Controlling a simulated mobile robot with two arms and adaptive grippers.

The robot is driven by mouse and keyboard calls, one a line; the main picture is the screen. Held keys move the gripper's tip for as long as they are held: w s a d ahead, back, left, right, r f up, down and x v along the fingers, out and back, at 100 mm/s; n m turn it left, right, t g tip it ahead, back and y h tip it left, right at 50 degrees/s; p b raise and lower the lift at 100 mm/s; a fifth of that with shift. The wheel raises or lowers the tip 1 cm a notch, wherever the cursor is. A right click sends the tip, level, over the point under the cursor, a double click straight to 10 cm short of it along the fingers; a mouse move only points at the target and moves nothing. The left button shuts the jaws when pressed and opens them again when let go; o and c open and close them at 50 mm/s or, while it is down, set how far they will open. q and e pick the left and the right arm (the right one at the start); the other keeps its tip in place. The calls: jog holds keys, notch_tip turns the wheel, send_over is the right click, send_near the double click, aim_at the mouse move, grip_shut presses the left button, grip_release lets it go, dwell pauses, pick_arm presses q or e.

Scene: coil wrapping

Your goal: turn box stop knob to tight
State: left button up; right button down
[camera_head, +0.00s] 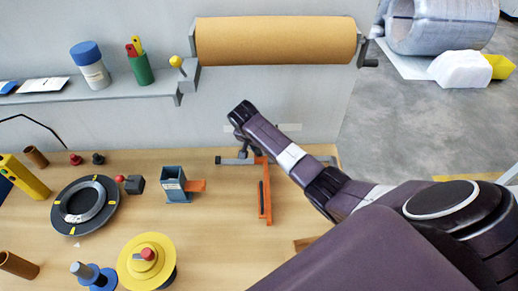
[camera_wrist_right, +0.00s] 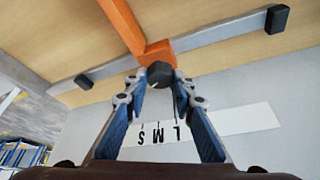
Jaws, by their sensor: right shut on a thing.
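The box stop is an orange bar (camera_head: 265,195) joined to a grey rail (camera_head: 235,161) at the table's back edge. The orange bar (camera_wrist_right: 122,22) and the rail (camera_wrist_right: 225,52) also show in the right wrist view. The dark knob (camera_wrist_right: 160,74) sits at the bar's end, with a light mark on its face. My right gripper (camera_wrist_right: 159,82) has its blue fingers on either side of the knob and is shut on it. In the head view my right gripper (camera_head: 243,146) is small and mostly hidden by its wrist. My left gripper is out of view.
A white label with S, M, L (camera_wrist_right: 160,134) is on the wall by the knob. A brown paper roll (camera_head: 275,41) hangs above. A grey-blue block (camera_head: 176,183), a dark ring (camera_head: 85,205) and a yellow disc (camera_head: 135,272) stand on the left. Bare table lies around (camera_head: 220,235).

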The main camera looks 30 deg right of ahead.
jog(key=shift+w+m+g, duration=0.15)
jog(key=shift+m+g, duration=0.25)
jog(key=shift+m, duration=0.7)
jog(key=shift+r+h, duration=0.1)
jog(key=shift+h, duration=0.2)
jog(key=c, duration=1.8)
grip_release()
jog(key=shift+o, duration=0.9)
jog(key=v, duration=1.2)
